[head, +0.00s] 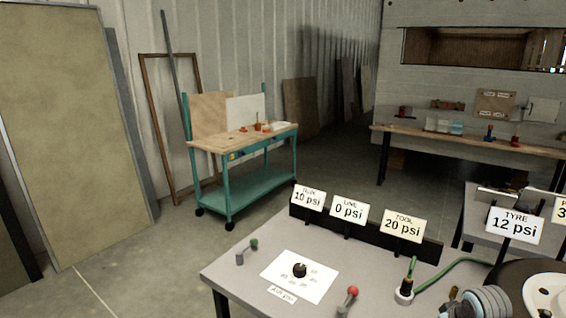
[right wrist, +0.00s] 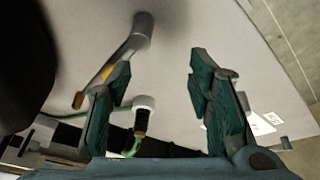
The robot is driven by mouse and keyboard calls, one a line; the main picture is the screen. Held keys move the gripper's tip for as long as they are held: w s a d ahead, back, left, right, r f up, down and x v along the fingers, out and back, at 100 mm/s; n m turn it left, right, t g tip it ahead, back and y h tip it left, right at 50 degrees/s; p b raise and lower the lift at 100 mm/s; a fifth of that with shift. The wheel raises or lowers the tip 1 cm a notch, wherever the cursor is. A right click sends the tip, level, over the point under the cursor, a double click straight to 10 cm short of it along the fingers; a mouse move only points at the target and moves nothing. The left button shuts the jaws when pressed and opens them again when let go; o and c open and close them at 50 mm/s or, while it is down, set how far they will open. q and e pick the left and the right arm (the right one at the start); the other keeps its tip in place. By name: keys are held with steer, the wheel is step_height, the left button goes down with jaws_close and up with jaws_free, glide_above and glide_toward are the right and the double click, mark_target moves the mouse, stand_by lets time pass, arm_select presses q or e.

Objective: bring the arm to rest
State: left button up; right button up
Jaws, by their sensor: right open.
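My right gripper (right wrist: 158,78) shows in the right wrist view with its two teal fingers spread apart and nothing between them. It hangs over the grey bench top (right wrist: 185,105). Beyond the left finger is a lever with a grey cylindrical end (right wrist: 142,25). My left gripper is in neither view.
A dark tyre with a white hub (head: 545,294) is at right. A teal cart (head: 245,185) stands behind; floor between is clear.

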steer(key=s+a+f+n, duration=0.1)
steer(key=s+a+f, duration=0.4)
steer(key=s, duration=0.2)
steer(key=s+a+f, duration=0.4)
steer(key=s+a, duration=0.1)
steer(key=s, duration=0.2)
steer(key=s+a, duration=0.4)
steer(key=s, duration=0.9)
step_height(320, 180, down, 19)
steer(key=s+d+g, duration=0.1)
steer(key=d+g, duration=0.1)
steer(key=s+f+m, duration=0.1)
steer(key=s+f, duration=1.1)
steer(key=s, duration=0.2)
steer(key=shift+s+d+f+g, duration=0.15)
steer(key=shift+d+f+g, duration=0.2)
steer(key=shift+f+g, duration=0.05)
